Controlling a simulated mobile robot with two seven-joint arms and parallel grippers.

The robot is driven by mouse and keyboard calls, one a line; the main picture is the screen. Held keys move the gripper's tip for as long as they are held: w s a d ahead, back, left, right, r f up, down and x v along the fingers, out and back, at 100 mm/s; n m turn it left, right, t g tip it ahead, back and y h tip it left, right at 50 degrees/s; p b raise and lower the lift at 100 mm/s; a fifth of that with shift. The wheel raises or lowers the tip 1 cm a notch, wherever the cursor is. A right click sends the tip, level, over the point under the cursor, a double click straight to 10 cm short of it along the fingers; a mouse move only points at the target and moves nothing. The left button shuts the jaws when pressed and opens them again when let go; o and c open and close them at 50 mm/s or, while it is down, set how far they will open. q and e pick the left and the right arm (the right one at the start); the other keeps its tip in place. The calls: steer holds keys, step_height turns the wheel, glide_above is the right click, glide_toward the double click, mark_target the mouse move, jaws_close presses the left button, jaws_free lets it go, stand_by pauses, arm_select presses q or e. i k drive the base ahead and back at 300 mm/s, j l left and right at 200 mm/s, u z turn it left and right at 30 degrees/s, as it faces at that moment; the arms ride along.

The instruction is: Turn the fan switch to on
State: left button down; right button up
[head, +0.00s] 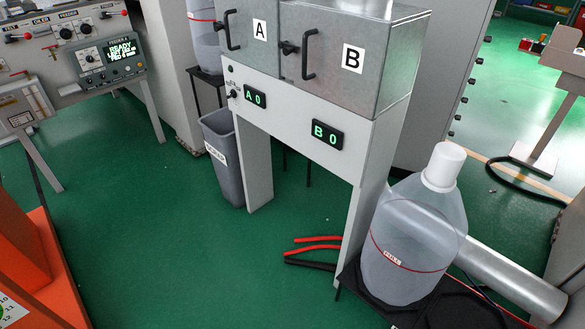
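No switch in view can be read for certain as the fan switch. A small dark knob (233,94) sits at the left end of the white cabinet front (285,114), beside the green A 0 display (255,96). A smaller dark round control (230,69) is above it, with tiny print between them that I cannot read. A grey control panel (82,22) at the upper left carries several knobs and red-tipped levers. Which way any knob is set is too small to tell. Neither of my grippers is in view.
Metal boxes A (235,40) and B (330,70) top the cabinet. A grey bin (223,160) stands by its left leg. A large clear jug (412,235) stands at the lower right, near red hoses (318,239). Green floor (170,240) in front is clear.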

mark_target(232, 93)
steer(key=i+j+z, duration=0.1)
steer(key=i+j, duration=0.2)
steer(key=i+j+z, duration=0.15)
steer(key=i+j, duration=0.15)
steer(key=i+j+z, duration=0.1)
steer(key=i+j, duration=0.2)
steer(key=i+j+z, duration=0.1)
steer(key=i+j, duration=0.2)
steer(key=i+j+z, duration=0.15)
steer(key=j, duration=0.3)
steer(key=i+j+z, duration=0.1)
steer(key=i+j, duration=0.25)
steer(key=i+j+z, duration=0.1)
steer(key=i+j, duration=0.15)
steer(key=j, duration=0.25)
